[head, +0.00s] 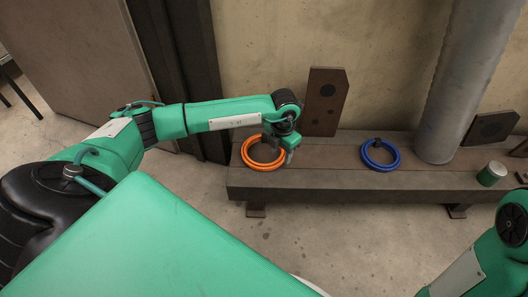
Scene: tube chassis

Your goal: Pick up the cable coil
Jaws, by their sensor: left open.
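An orange cable coil (247,160) lies on the left end of a low dark bench. A blue cable coil (380,165) lies flat farther right on the same bench. My left gripper (279,151) is open at the right side of the orange coil. It hides part of that coil's right and far side. I cannot tell whether its fingers touch the coil or hover just above it. My right arm (480,265) shows at the lower right, but its gripper is out of view.
The bench (330,183) runs along the wall. A dark upright plate (325,105) stands behind the left gripper. A thick grey pipe (470,80) rises right of the blue coil. A green-banded can (491,174) stands farther right. Bench space between the coils is clear.

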